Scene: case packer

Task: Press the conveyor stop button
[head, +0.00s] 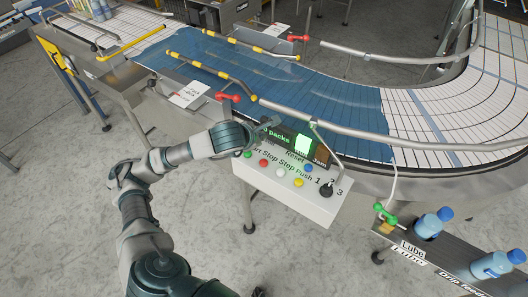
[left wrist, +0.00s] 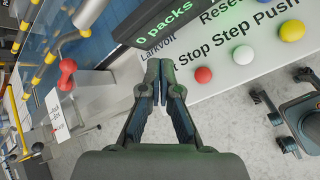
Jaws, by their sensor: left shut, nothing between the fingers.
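The control box (head: 290,190) has a sloped pale face with a row of coloured buttons labelled Start, Stop, Step and Push. The red button (head: 264,162) by the Stop label sits between a green button (head: 248,154) and a white button (head: 280,171). My left gripper (head: 270,123) is shut and empty, over the upper left of the box by the display. In the left wrist view, the red button (left wrist: 203,75) is just right of the closed fingertips (left wrist: 160,64), with a visible gap. The green button is not visible there.
A dark display (head: 290,137) with a green lit screen stands at the box's back edge. A yellow button (head: 298,182) and a black knob (head: 326,191) lie farther right. The conveyor (head: 300,85) with metal rails runs behind. Blue bottles (head: 433,222) stand at right.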

